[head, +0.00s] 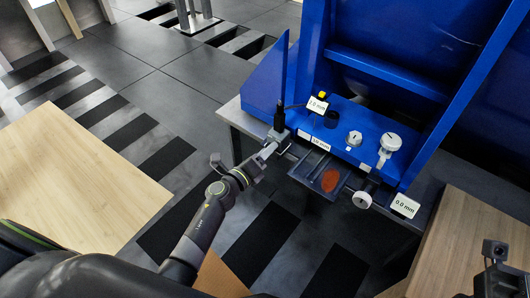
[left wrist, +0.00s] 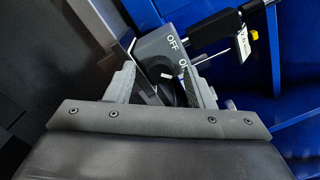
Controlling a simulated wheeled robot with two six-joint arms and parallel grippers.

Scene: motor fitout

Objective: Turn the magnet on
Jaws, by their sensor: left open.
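The magnet base (left wrist: 156,48) is a grey block marked OFF and ON in the left wrist view. Its dark knob (left wrist: 166,84) with a white mark is between my left fingers; which label the mark points to I cannot tell surely. In the head view the magnet base (head: 278,134) stands at the left end of the blue machine, below a dark upright post. My left gripper (head: 267,152) is open, its fingers on either side of the knob; it also shows in the left wrist view (left wrist: 165,85). Contact is unclear. My right gripper's fingers are not visible.
A dark plate (head: 310,172) with an orange patch is in front. Wooden tops lie left (head: 80,185) and right (head: 470,235). A white label (head: 404,206) reads 0.0 mm.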

